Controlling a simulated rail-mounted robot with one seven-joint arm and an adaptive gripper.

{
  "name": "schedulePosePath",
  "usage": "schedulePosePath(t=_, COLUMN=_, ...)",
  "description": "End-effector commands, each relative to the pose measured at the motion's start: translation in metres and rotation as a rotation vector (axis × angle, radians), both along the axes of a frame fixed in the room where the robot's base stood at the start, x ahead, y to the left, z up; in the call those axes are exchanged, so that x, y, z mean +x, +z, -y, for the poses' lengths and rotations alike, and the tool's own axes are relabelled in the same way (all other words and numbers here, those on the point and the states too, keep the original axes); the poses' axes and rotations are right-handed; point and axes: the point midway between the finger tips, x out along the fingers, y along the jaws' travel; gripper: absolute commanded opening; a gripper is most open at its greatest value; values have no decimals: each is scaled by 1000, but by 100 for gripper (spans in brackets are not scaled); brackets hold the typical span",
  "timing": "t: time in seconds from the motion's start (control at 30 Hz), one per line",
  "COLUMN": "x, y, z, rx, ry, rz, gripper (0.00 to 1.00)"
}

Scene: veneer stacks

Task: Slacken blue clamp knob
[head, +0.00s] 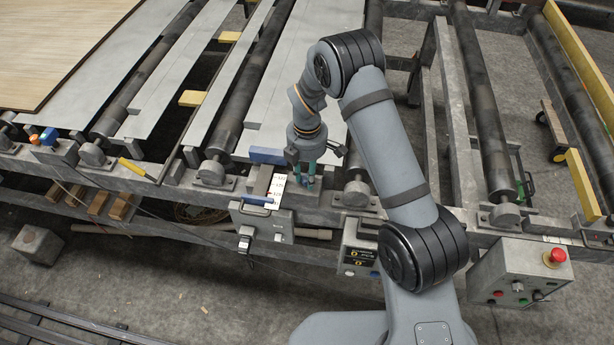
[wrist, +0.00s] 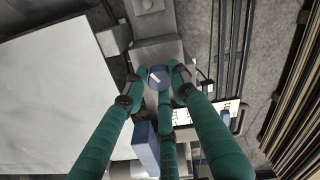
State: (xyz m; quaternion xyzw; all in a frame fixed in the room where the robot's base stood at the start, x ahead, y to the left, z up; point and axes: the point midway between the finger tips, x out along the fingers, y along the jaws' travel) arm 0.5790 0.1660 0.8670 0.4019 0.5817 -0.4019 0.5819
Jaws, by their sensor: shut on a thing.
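The blue clamp knob (wrist: 158,76) shows in the wrist view as a small round blue cap with a pale line across it. My gripper (wrist: 159,70) has green fingers that reach down around the knob and are shut on it. In the head view my gripper (head: 307,180) points down at the front rail of the roller frame, and its fingers hide most of the knob. A blue block (head: 268,156) sits just left of the fingers; it also shows in the wrist view (wrist: 146,148). A white marked scale plate (head: 277,187) lies beside them.
Long grey sheets (head: 305,75) lie over the rollers behind my gripper. A yellow-handled tool (head: 133,167) rests on the rail at left. Control boxes hang along the front, one with a red button (head: 557,256) at right. Wooden boards (head: 60,45) lie at back left.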

Motion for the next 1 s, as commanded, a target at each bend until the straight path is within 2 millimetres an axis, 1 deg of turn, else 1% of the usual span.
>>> schedulePosePath(t=0.23, x=-1, y=1, z=1, rx=-1, ry=244, rz=-2, gripper=7)
schedulePosePath(t=0.33, x=-1, y=0, z=1, rx=-1, ry=288, rz=-2, gripper=7)
schedulePosePath(t=0.6, x=-1, y=0, z=1, rx=-1, ry=302, rz=-2, gripper=7)
schedulePosePath(t=0.67, x=-1, y=1, z=1, rx=-1, ry=347, rz=-2, gripper=7)
schedulePosePath(t=0.83, x=0, y=1, z=1, rx=-1, ry=532, rz=-2, gripper=7)
schedulePosePath(t=0.9, x=0, y=0, z=1, rx=-1, ry=576, rz=-2, gripper=7)
schedulePosePath(t=1.0, x=0, y=0, z=1, rx=-1, ry=591, rz=-2, gripper=7)
